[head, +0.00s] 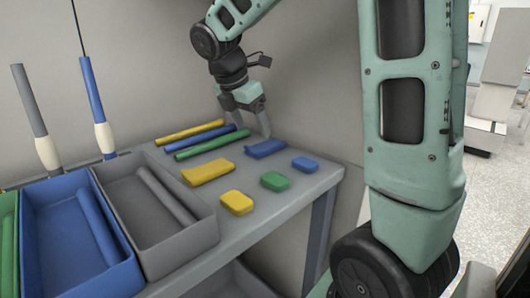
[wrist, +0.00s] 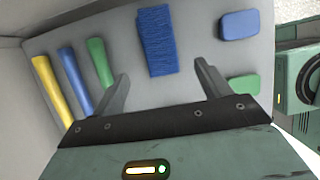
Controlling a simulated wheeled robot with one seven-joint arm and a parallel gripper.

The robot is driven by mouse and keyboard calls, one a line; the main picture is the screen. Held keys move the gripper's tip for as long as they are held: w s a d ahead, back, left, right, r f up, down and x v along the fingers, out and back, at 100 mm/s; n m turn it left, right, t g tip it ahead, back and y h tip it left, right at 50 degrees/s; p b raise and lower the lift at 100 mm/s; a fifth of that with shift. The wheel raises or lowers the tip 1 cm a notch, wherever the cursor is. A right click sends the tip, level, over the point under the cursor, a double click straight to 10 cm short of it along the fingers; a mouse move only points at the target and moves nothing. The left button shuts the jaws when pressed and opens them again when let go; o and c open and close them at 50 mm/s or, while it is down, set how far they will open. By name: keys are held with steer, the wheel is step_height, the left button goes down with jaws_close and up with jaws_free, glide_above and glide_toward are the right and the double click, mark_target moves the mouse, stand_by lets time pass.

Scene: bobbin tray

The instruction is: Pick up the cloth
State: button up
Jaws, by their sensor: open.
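Two cloth-like folded pieces lie flat on the grey table. The blue cloth (head: 265,148) is near the back right, and its ribbed surface shows in the wrist view (wrist: 158,40). The yellow cloth (head: 207,173) lies further left and nearer in the head view; the wrist view does not show it. My gripper (head: 243,108) is open and empty above the back of the table. In the wrist view the blue cloth lies ahead of the gap between my fingertips (wrist: 162,72), apart from them as far as I can tell.
Yellow (head: 190,131), blue (head: 207,139) and green (head: 212,143) rods lie behind the cloths. Yellow (head: 236,203), green (head: 275,181) and blue (head: 305,164) blocks lie along the front. A grey bin (head: 196,240) and a blue bin (head: 74,277) stand left. A wall is close behind.

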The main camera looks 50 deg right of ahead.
mark_target(259, 145)
steer(key=shift+b+x, duration=1)
steer(key=shift+x, duration=2.2)
steer(key=shift+c, duration=0.3)
steer(key=c, duration=1)
